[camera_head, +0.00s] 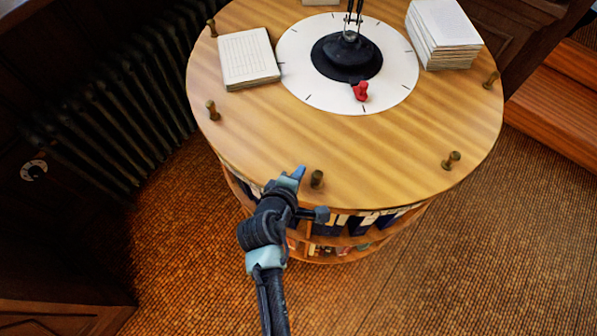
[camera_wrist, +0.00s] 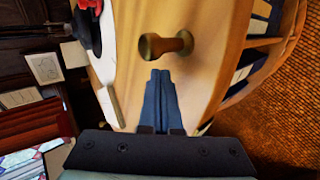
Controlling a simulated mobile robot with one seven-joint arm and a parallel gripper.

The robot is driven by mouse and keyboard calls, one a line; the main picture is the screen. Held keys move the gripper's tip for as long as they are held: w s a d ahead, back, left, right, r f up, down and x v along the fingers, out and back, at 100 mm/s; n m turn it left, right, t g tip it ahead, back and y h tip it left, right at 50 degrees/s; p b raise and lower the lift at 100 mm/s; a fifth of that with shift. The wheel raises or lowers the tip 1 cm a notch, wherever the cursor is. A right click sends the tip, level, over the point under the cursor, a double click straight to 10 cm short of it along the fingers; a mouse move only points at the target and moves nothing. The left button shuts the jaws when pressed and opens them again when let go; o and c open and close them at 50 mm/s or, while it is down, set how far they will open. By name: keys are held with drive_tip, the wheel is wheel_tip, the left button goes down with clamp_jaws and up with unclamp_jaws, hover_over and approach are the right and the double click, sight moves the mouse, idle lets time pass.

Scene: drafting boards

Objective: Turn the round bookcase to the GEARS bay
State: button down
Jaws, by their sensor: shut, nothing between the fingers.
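The round bookcase (camera_head: 400,170) has a light wooden top and shelves of books below its rim. Several brass pegs stand around the top's edge. The nearest peg (camera_head: 317,179) is just right of my gripper (camera_head: 298,173), at the front rim. In the wrist view this peg (camera_wrist: 165,45) lies just beyond the shut blue fingertips (camera_wrist: 160,75), with a small gap seeming to show between them. My gripper is shut and empty. A white dial (camera_head: 300,85) with tick marks and a red pointer (camera_head: 360,91) lies at the top's centre. I cannot read any bay label.
A black lamp base (camera_head: 346,57) stands on the dial. Papers (camera_head: 247,58) lie at the left and a paper stack (camera_head: 443,35) at the back right. A dark radiator (camera_head: 110,100) stands close on the left. The woven floor (camera_head: 480,250) is clear at the right.

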sight(327, 188)
drive_tip(key=shift+s+d+r+p, duration=0.1)
drive_tip(key=shift+s+d+p, duration=0.05)
drive_tip(key=shift+d+p, duration=0.4)
drive_tip(key=d+p, duration=0.1)
drive_tip(key=d, duration=0.1)
drive_tip(key=s+d+p, duration=0.1)
drive_tip(key=p, duration=0.1)
drive_tip(key=shift+d+n, duration=0.3)
drive_tip(key=shift+d, duration=0.1)
drive_tip(key=shift+s+d+y, duration=0.2)
drive_tip(key=shift+d+y, duration=0.1)
drive_tip(key=shift+d, duration=0.3)
drive_tip(key=shift+p, duration=0.3)
drive_tip(key=shift+d+p, duration=0.2)
drive_tip(key=shift+p, duration=0.2)
drive_tip(key=shift+n+y, duration=0.3)
drive_tip(key=shift+n, duration=0.1)
drive_tip(key=shift+s+d+p, duration=0.15)
drive_tip(key=shift+d+p, duration=0.4)
drive_tip(key=shift+d, duration=0.7)
drive_tip(key=shift+s+d+p, duration=0.15)
drive_tip(key=shift+d+p, duration=0.35)
drive_tip(key=shift+d, duration=0.85)
